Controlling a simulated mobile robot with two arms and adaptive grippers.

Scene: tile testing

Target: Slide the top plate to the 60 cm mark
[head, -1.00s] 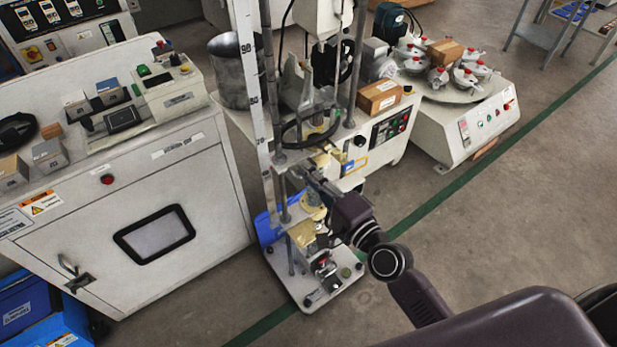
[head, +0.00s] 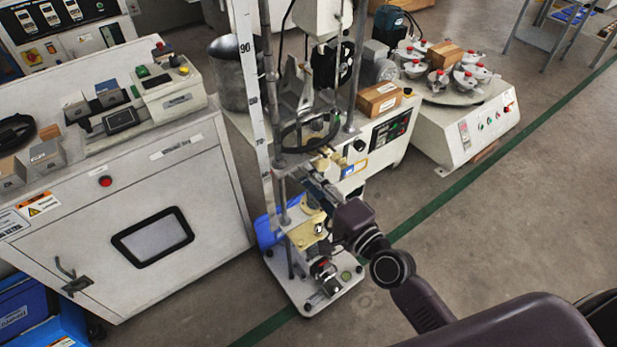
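The test stand is an upright frame with metal rods and a white ruler strip (head: 252,100) on its left. A plate (head: 300,158) spans the rods below a dark ring, partly hidden by fittings. A lower plate with a yellowish block (head: 303,234) sits nearer the base. My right gripper (head: 308,179) reaches in from the right between these plates, close to the rods. Its fingertips blend with the stand's parts, so I cannot tell their opening or contact. My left gripper is out of view.
The stand's white base (head: 318,296) rests on the floor. A white cabinet (head: 160,235) stands close on the left. A machine with a round turntable (head: 470,95) stands behind right. The floor to the right is clear, crossed by a green line.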

